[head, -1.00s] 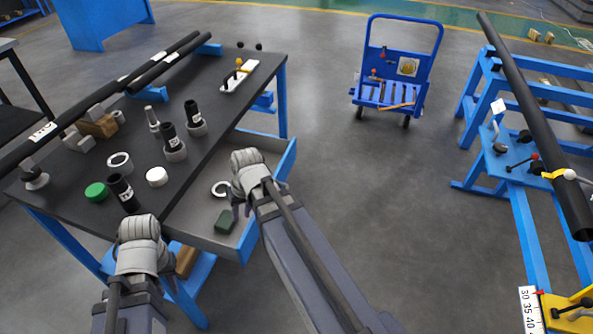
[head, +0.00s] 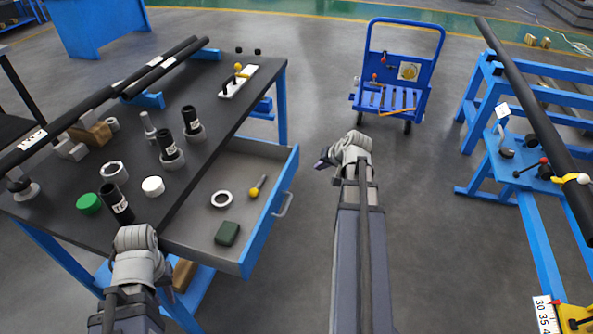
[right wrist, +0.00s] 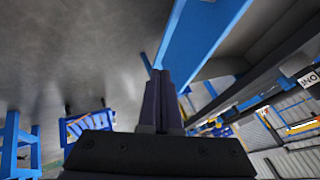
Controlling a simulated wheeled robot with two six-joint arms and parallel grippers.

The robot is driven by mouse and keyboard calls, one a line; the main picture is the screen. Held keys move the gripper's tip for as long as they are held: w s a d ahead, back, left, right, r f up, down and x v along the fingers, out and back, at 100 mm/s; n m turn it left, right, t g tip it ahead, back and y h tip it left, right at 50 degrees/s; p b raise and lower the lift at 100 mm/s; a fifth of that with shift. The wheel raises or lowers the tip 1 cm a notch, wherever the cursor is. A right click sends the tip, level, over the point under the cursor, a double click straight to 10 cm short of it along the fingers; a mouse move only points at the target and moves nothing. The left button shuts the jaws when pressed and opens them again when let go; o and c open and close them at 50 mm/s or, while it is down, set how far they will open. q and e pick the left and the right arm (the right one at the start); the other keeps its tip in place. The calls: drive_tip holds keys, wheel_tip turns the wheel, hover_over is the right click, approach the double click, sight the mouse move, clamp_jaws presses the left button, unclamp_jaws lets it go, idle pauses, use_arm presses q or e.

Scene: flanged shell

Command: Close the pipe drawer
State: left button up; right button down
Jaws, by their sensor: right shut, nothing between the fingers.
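The pipe drawer (head: 212,246) stands pulled out from the right side of the black-topped table (head: 205,93) in the head view. It has a blue front with a grey handle (head: 283,203). Inside it lie a white ring (head: 221,199), a dark green block (head: 228,233) and a yellow-ended tool (head: 255,189). My right gripper (head: 326,160) is to the right of the drawer front, apart from the handle in the head view. In the right wrist view its fingers (right wrist: 162,90) are shut and empty, near a blue panel. My left gripper (head: 137,236) is by the table's near edge; its fingertips are hidden.
Several pipe fittings and a green cap (head: 89,204) stand on the table, with long black pipes along its far left side. A blue trolley (head: 395,94) stands behind. A blue pipe rack (head: 520,165) is at right. The floor right of the drawer is clear.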

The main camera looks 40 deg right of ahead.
sight(292, 173)
drive_tip(key=shift+w+a+f+b, duration=0.4)
drive_tip(key=shift+w+f+b, duration=0.95)
drive_tip(key=shift+w, duration=0.2)
drive_tip(key=shift+w+a+f+b, duration=0.45)
drive_tip(key=shift+w+f+b, duration=0.85)
drive_tip(key=shift+w, duration=0.2)
drive_tip(key=shift+w+a+f+b, duration=0.4)
drive_tip(key=shift+w+f+b, duration=0.95)
drive_tip(key=shift+w, duration=0.2)
drive_tip(key=w+a, duration=0.5)
drive_tip(key=w, duration=0.1)
drive_tip(key=w+a, duration=0.5)
drive_tip(key=w, duration=0.2)
drive_tip(key=w+a, duration=0.5)
drive_tip(key=w, duration=0.2)
drive_tip(key=shift+w+a, duration=0.15)
drive_tip(key=shift+a, duration=0.2)
drive_tip(key=shift+w+a, duration=0.2)
drive_tip(key=shift+w+a+r, duration=0.1)
